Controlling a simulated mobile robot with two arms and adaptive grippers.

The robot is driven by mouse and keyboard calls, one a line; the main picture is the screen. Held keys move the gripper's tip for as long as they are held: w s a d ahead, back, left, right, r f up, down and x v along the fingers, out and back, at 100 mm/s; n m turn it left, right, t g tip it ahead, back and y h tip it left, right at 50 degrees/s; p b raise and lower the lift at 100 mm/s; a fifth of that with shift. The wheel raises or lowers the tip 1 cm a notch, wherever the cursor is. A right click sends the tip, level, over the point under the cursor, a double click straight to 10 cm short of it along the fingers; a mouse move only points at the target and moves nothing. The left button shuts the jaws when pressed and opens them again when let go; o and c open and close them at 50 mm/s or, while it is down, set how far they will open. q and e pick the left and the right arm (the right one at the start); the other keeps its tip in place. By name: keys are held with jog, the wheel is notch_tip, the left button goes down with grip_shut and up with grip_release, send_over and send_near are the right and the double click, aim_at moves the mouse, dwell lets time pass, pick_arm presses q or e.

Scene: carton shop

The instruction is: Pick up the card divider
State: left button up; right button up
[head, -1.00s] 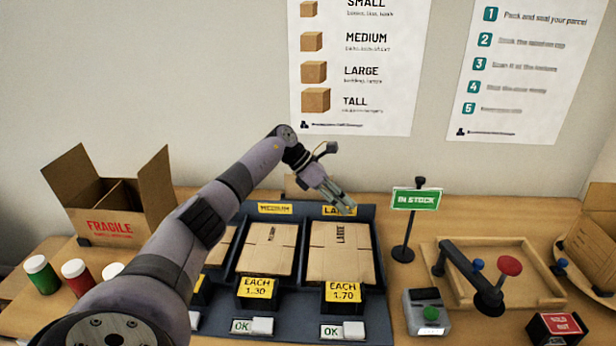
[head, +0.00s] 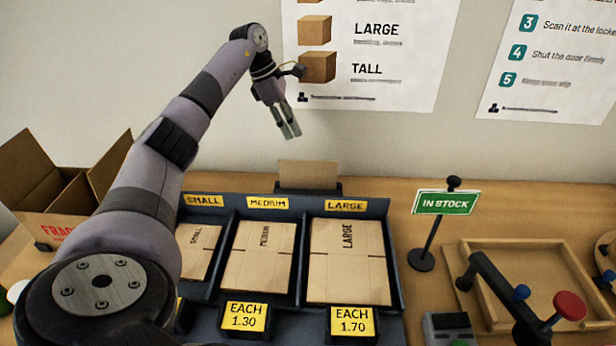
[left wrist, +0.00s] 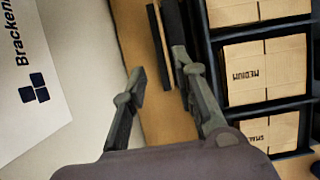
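A plain brown card, apparently the card divider (head: 308,174), stands upright in a dark holder (head: 308,189) behind the carton rack. In the left wrist view it shows nearly edge-on as a thin brown strip (left wrist: 160,45). My left gripper (head: 290,134) is in the air above and slightly left of the card, fingers pointing down. The card's lower edge is hidden by the holder. My right gripper is not in view.
The rack (head: 297,225) holds flat SMALL, MEDIUM and LARGE cartons. An IN STOCK sign (head: 446,202) stands to its right, beside a wooden tray (head: 535,247) and a red-knobbed lever (head: 569,305). An open FRAGILE box (head: 60,190) is partly behind my left arm. The wall is close behind.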

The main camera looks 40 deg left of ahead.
pick_arm(q)
send_over(308, 167)
jog(key=a, duration=0.2)
notch_tip(308, 167, down, 8)
jog(key=f, duration=0.1)
jog(key=d+f+p, duration=0.1)
jog(key=f, duration=0.1)
jog(key=shift+s+d+f+p, duration=0.1)
jog(key=shift+d+f+p, duration=0.2)
jog(key=shift+f+p, duration=0.1)
jog(key=shift+w+d+f, duration=0.15)
jog(key=shift+w+f, duration=0.05)
jog(key=shift+f, duration=0.35)
jog(key=shift+f+b, duration=0.2)
jog(key=shift+b, duration=0.1)
jog(key=shift+c, duration=0.4)
grip_shut()
